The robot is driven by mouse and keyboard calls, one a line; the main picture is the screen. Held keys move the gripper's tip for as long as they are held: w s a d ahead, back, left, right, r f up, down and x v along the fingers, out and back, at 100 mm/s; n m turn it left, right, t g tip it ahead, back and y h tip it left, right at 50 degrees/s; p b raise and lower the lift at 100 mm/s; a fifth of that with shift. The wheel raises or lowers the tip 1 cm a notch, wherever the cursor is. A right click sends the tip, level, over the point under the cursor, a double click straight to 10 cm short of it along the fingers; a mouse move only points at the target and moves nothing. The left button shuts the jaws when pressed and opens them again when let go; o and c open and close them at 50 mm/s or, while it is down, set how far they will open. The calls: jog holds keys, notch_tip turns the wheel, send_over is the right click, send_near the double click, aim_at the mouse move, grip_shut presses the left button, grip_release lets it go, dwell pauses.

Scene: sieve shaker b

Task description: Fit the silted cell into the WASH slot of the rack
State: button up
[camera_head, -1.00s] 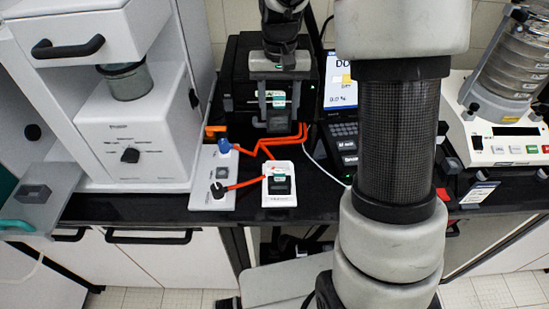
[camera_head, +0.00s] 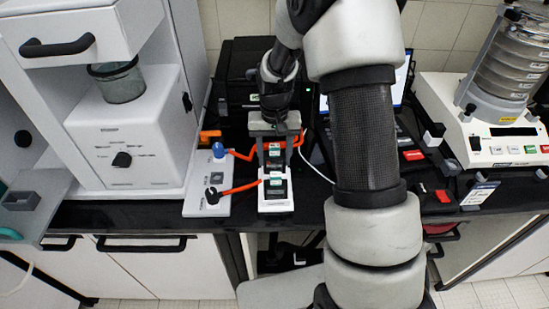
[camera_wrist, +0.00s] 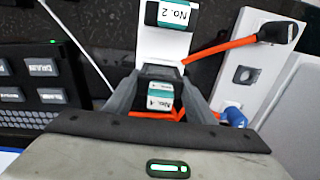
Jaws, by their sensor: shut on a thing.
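My gripper (camera_head: 274,155) is shut on a small dark cell with a green-and-white label (camera_head: 274,150). In the wrist view the held cell (camera_wrist: 160,97) sits between my fingers (camera_wrist: 160,85); its number is hard to read. The cell is at the far part of the white rack (camera_head: 277,207), which also shows in the wrist view (camera_wrist: 165,42). I cannot tell whether it is above the rack or partly in a slot. A second dark cell, labelled No. 2 (camera_wrist: 172,14), stands in the rack's near part. Slot names and silt are not readable.
A white machine (camera_head: 125,135) stands further left. A sieve shaker (camera_head: 490,140) stands at the right.

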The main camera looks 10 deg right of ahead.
jog(key=shift+f, duration=0.5)
jog(key=shift+f, duration=0.25)
jog(key=o, duration=1.2)
jog(key=shift+r, duration=0.15)
